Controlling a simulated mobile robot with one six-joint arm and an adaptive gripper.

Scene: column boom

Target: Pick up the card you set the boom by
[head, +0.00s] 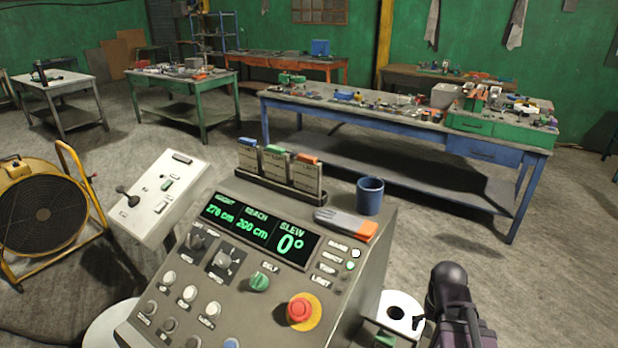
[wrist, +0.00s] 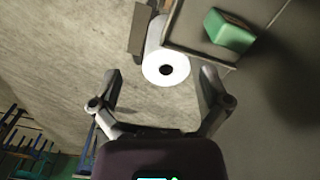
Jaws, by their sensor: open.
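Three cards stand side by side in a dark rack (head: 262,192) on top of the grey console: a blue-topped card (head: 248,158), a green-topped card (head: 275,167) and an orange-topped card (head: 306,177). Their writing is too small to read. No card shows in that view. My arm is at the lower right of the head view, apart from the cards.
A blue mug (head: 370,196) and grey-orange gloves (head: 347,223) sit right of the rack. A red stop button (head: 299,309) and several knobs are on the console face. A yellow fan (head: 42,215) stands left. A long blue workbench (head: 400,121) stands behind, with open floor before it.

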